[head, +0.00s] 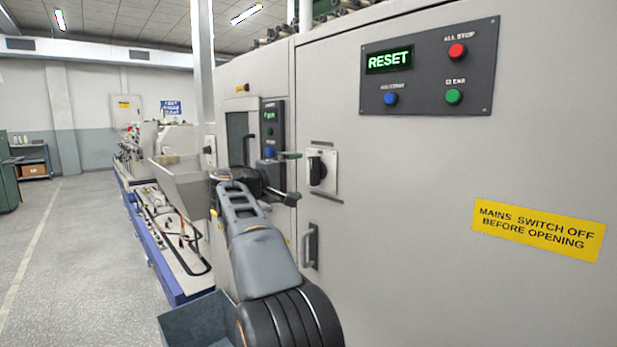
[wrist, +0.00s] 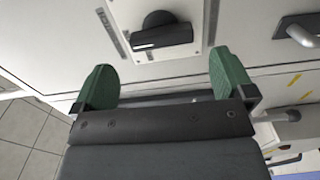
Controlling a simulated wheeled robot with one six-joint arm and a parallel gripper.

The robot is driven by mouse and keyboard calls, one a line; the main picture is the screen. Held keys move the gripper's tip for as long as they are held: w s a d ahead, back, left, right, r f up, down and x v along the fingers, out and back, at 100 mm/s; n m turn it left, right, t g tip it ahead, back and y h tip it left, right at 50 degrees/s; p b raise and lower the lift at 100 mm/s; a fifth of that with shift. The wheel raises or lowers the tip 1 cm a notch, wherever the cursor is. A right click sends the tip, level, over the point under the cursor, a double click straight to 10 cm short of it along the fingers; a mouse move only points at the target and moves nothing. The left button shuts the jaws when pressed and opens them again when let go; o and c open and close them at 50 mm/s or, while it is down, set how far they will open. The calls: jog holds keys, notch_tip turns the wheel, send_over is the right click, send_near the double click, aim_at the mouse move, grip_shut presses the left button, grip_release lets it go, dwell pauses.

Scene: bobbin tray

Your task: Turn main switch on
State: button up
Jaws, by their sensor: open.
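The main switch (head: 317,171) is a black rotary knob on a pale square plate on the grey cabinet front. In the head view its handle stands about upright. In the wrist view the switch knob (wrist: 162,36) lies across the picture, ahead of and between my two green fingertips. My gripper (head: 291,176) is just left of the switch in the head view. In the wrist view my gripper (wrist: 165,84) is open and empty, with its fingers apart and a visible gap before the knob.
A control panel (head: 428,68) above right shows a green RESET display and several buttons. A yellow warning sign (head: 538,230) is on the cabinet. A door handle (head: 311,246) sticks out below the switch. A machine bed (head: 165,240) and metal hopper (head: 185,185) stand left. Floor at far left is clear.

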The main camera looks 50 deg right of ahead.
jog(key=shift+w+a, duration=0.2)
jog(key=shift+a, duration=2.75)
